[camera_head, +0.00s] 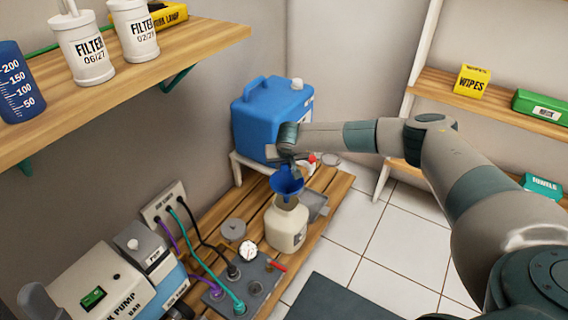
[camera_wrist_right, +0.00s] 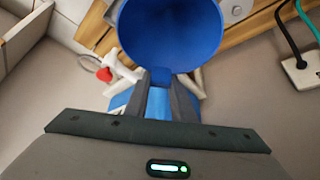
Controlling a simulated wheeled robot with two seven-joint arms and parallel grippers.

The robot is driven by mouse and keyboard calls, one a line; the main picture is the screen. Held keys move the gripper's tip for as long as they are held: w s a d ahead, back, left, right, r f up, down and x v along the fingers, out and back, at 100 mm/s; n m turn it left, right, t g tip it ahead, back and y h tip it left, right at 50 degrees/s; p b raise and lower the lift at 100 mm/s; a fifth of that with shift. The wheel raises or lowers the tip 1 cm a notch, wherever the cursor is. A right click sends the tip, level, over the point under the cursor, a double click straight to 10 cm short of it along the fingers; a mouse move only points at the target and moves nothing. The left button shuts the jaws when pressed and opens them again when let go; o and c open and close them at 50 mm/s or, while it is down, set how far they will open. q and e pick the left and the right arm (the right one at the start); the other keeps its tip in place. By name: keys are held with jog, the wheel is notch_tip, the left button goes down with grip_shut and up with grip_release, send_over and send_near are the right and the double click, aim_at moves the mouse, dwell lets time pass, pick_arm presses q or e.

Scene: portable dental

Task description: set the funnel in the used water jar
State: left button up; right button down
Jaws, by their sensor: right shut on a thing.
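The blue funnel (camera_head: 287,181) is at the mouth of the cream used water jar (camera_head: 287,227), which stands on the wooden slatted bench. My left gripper is not in view.
A blue water container (camera_head: 262,108) stands behind on a white stand. A grey lid (camera_head: 233,229) lies left of the jar. A gauge (camera_head: 248,251), a hose panel and a pump (camera_head: 110,290) are at the front left. A wooden shelf (camera_head: 150,60) overhangs the upper left.

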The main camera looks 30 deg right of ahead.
aim_at(284, 174)
jog(key=shift+f+b, duration=1.95)
jog(key=shift+f, duration=1)
jog(key=shift+f+b, duration=0.5)
jog(key=shift+f, duration=0.25)
jog(key=c, duration=1.4)
grip_release()
jog(key=shift+c, duration=0.2)
